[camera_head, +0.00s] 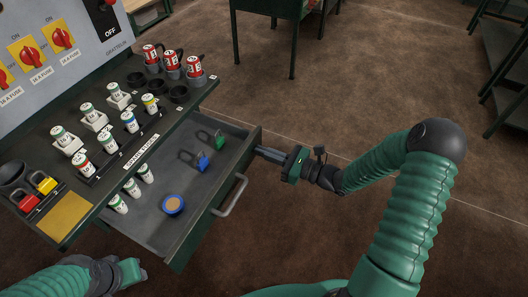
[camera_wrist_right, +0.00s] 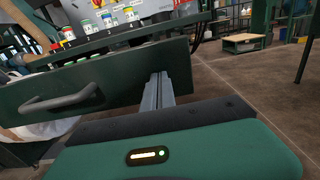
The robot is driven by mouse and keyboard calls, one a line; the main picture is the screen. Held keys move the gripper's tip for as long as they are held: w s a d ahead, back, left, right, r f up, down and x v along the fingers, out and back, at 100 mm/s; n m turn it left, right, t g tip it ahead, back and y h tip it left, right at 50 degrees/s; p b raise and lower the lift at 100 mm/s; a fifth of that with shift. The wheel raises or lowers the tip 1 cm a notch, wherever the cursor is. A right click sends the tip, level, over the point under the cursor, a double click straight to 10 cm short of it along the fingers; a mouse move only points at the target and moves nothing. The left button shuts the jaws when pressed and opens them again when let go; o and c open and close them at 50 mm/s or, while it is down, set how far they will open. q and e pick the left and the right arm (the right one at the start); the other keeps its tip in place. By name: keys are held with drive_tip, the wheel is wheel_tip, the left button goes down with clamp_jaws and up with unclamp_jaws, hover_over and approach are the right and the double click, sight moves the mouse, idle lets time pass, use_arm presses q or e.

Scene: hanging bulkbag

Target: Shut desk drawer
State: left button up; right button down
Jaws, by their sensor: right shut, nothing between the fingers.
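The desk drawer (camera_head: 228,192) is pulled out from under the desk top (camera_head: 130,130), so its inside shows. Its grey bar handle (camera_head: 230,196) is on the front panel and also shows at left in the right wrist view (camera_wrist_right: 60,101). My right gripper (camera_head: 262,152) is shut and empty, with its fingertips at the far end of the drawer front, close to or touching it. In the right wrist view the shut fingers (camera_wrist_right: 158,86) point at the front panel (camera_wrist_right: 110,78), right of the handle. My left gripper (camera_head: 136,273) is at the bottom left; its fingers are not clear.
The drawer holds green and blue padlocks (camera_head: 203,163), a blue round roll (camera_head: 173,205) and several small white cylinders (camera_head: 131,188). Fuses, red-labelled items (camera_head: 172,62) and padlocks stand on the desk top. Brown floor (camera_head: 310,110) is open in front. A green-legged table (camera_head: 290,15) stands behind.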

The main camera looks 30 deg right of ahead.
drive_tip(key=shift+w, duration=0.1)
approach(202, 134)
drive_tip(key=w+a+r, duration=0.1)
drive_tip(key=w+a, duration=0.3)
drive_tip(key=w, duration=0.1)
drive_tip(key=w+a+r, duration=0.1)
drive_tip(key=w+a, duration=0.1)
drive_tip(key=w, duration=0.1)
drive_tip(key=shift+r, duration=0.6)
drive_tip(key=shift+r, duration=0.15)
drive_tip(key=shift+p, duration=0.3)
